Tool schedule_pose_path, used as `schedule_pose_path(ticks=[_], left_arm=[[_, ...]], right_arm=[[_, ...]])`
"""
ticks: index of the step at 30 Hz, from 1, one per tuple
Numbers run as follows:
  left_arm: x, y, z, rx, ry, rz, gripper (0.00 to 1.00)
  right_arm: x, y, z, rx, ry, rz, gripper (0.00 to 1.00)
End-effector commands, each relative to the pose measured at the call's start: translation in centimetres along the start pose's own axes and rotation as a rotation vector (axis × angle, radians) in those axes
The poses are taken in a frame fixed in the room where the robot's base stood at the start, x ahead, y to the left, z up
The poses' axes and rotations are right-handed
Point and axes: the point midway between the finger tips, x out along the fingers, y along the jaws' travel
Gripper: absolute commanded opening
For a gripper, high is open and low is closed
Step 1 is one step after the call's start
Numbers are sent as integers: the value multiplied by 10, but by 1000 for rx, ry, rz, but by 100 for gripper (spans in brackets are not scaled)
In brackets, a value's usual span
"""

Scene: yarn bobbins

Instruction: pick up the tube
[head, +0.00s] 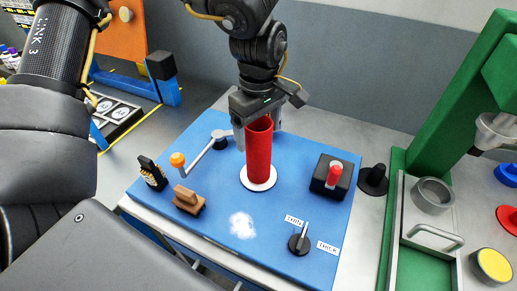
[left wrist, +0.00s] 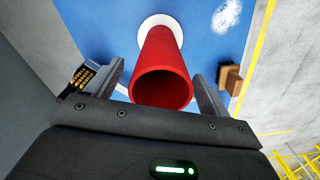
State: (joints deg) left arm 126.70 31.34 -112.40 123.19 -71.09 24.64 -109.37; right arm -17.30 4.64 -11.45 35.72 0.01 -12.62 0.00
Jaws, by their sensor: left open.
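The red tube (head: 258,152) stands upright on a white disc (head: 259,184) on the blue board. My left gripper (head: 257,136) is above it, pointing down, with its jaws open and one finger on either side of the tube's upper part. In the left wrist view the tube (left wrist: 162,80) lies between the two fingers (left wrist: 162,90), with visible gaps, its hollow open end towards the camera. My right gripper is not in view.
A green press frame (head: 440,125) stands at right.

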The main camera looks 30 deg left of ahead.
Motion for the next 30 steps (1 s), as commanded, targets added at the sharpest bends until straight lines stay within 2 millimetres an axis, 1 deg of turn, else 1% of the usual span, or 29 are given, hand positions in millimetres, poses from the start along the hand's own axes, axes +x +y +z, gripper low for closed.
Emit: schedule_pose_path(ticks=[1,4,10,11,18,24,30], left_arm=[[5,-1,0,1,0,-2,81],[10,-1,0,1,0,0,81],[10,0,0,1,0,0,81],[10,0,0,1,0,0,78],[10,0,0,1,0,0,47],[10,0,0,1,0,1,21],[9,0,0,1,0,1,21]], right_arm=[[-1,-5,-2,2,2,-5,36],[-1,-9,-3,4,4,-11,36],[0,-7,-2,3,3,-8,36],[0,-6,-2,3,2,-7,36],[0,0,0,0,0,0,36],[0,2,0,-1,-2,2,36],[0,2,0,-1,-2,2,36]])
